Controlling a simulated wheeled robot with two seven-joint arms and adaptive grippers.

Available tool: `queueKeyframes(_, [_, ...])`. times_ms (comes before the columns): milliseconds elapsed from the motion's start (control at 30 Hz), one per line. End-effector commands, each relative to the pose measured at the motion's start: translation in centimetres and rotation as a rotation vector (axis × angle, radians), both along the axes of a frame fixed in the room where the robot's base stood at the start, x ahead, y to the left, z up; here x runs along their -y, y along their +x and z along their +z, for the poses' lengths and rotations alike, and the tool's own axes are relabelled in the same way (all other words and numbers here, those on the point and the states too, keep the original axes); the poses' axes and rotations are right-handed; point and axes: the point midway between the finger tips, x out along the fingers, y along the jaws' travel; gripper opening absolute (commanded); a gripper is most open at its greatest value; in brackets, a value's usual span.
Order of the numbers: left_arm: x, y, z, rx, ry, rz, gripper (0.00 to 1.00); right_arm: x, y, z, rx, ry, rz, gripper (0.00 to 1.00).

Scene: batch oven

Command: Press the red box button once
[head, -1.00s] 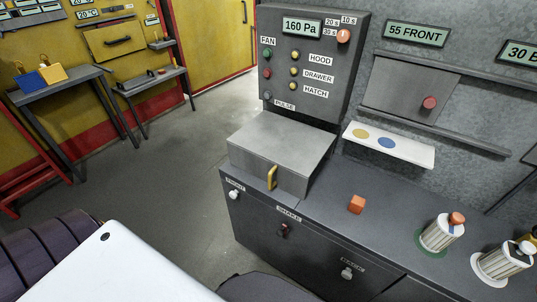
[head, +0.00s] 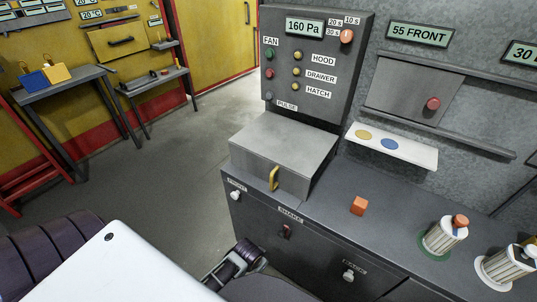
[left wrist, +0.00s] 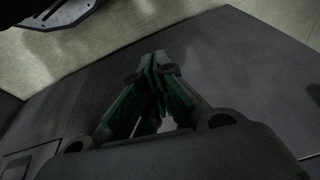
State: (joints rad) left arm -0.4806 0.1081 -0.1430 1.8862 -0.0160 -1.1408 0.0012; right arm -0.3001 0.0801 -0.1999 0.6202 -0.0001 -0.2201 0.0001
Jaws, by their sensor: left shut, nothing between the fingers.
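Several red items could be the red box button. A small orange-red box (head: 359,206) sits on the grey counter in the head view. A round red button (head: 270,73) is below the green one at the left of the upright control box. My left gripper shows in the left wrist view (left wrist: 157,72), its green-lined fingers closed together with nothing between them, facing a dark flat surface. In the head view a dark part of my arm shows at the lower middle, low in front of the counter. My right gripper is out of view.
A grey lidded box (head: 285,147) with a yellow handle stands on the counter (head: 320,210) below the control box (head: 318,60). A red knob (head: 433,103) is on the hatch. Two striped cylinders (head: 445,236) stand at right. Open floor lies left.

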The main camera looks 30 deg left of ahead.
Motion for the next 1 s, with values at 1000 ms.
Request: queueKeyframes(1000, [-10.5,14.4,22.1,0.43,0.356,0.104,0.0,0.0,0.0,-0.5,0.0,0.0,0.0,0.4])
